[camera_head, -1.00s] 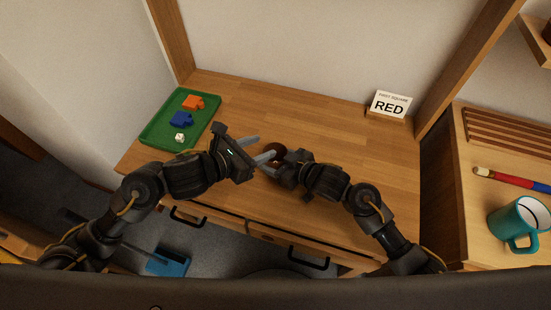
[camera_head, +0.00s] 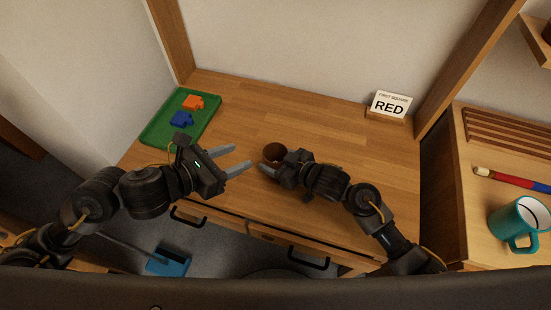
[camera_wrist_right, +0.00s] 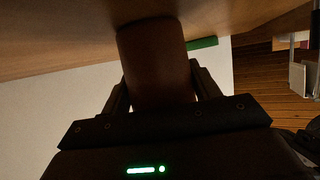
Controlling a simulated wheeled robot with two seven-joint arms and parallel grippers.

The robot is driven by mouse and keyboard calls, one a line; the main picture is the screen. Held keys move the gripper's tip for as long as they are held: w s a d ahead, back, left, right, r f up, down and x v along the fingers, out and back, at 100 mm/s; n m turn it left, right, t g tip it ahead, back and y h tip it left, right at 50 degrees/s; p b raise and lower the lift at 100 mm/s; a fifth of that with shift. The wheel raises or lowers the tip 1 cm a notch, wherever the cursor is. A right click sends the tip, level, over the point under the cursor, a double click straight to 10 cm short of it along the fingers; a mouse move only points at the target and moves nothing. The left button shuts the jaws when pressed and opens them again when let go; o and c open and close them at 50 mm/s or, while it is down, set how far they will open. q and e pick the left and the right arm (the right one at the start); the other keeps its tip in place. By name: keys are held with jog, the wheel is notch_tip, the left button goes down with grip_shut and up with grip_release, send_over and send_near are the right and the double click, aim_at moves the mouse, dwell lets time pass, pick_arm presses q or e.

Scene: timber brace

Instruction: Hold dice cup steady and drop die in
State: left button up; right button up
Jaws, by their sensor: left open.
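The brown dice cup (camera_head: 274,152) stands upright on the wooden desk, and its inside is too dark to tell what it holds. My right gripper (camera_head: 279,164) is shut on the cup from the near side. In the right wrist view the cup (camera_wrist_right: 157,65) fills the space between the two fingers. My left gripper (camera_head: 243,155) is open and empty, to the left of the cup and apart from it, with its fingers pointing toward it. No die is visible now; my left arm covers the near corner of the green tray (camera_head: 208,124).
An orange piece (camera_head: 193,102) and a blue piece (camera_head: 181,118) lie in the tray. A card reading RED (camera_head: 389,104) stands at the back right. A side surface holds a teal mug (camera_head: 518,222) and a red-blue stick (camera_head: 512,181). The desk's middle is clear.

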jog(key=o, duration=0.5)
jog(key=v, duration=1.2)
jog(key=shift+d, duration=0.1)
